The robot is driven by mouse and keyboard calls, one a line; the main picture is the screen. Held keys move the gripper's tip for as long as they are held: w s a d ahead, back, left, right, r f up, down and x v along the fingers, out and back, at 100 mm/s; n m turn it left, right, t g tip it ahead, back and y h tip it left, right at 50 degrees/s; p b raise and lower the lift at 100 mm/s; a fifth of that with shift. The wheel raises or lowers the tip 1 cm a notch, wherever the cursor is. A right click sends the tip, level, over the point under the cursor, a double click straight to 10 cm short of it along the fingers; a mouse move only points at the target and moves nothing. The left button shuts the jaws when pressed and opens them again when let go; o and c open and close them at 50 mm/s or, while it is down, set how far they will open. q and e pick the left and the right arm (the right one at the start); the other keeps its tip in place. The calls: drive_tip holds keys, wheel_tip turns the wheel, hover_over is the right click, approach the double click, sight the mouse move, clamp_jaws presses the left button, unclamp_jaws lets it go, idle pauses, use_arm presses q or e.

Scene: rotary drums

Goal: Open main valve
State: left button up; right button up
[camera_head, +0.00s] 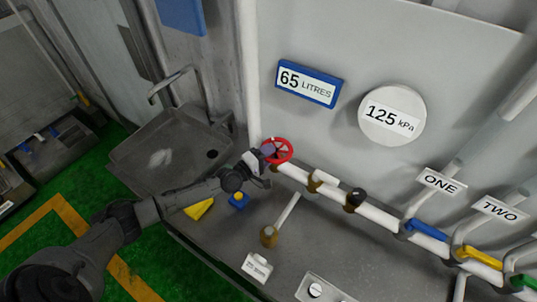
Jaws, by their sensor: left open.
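A red round valve wheel (281,149) sits at the left end of the white horizontal pipe (380,213). My left arm comes in from the lower left. My left gripper (264,162) is open at the left edge of the red wheel and overlaps it in the picture. I cannot tell whether its fingers touch the rim. My right gripper is not in view.
Blue (427,230) and yellow (479,256) levers sit further right on the pipe. A gauge reading 125 kPa (391,116) and a 65 LITRES display (308,84) are on the wall. A grey sink (135,157) stands left. Small yellow (199,208) and blue objects lie below the gripper.

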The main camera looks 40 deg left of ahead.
sight(279, 156)
use_arm(q)
drive_tip(key=shift+c, duration=0.3)
